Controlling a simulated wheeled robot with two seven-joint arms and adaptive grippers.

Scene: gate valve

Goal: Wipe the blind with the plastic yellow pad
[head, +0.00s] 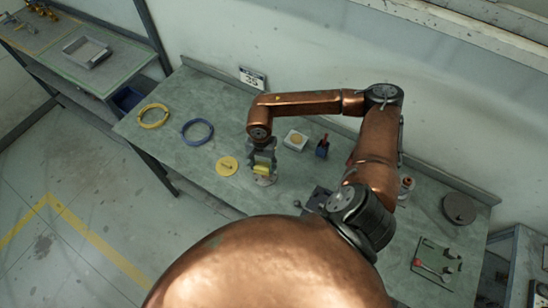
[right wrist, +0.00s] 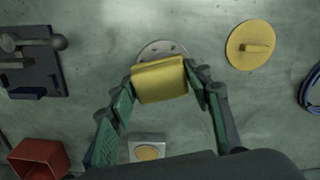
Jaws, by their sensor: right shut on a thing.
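My right gripper (head: 262,163) is shut on a yellow pad (right wrist: 160,80), with a finger on each side. The pad also shows in the head view (head: 261,170). Right by the pad is a round grey metal disc with small holes (right wrist: 161,49), which looks like the blind; it also shows in the head view (head: 266,181). The pad overlaps the disc in the right wrist view and hides part of it. I cannot tell whether they touch. My left gripper is not in view.
A yellow round plate with a handle (head: 227,166) lies to the left on the bench (head: 218,98). A blue ring (head: 197,132) and yellow ring (head: 153,116) lie farther left. A pale block (head: 296,140), red container (right wrist: 38,158) and dark vise-like fixture (right wrist: 34,65) stand near.

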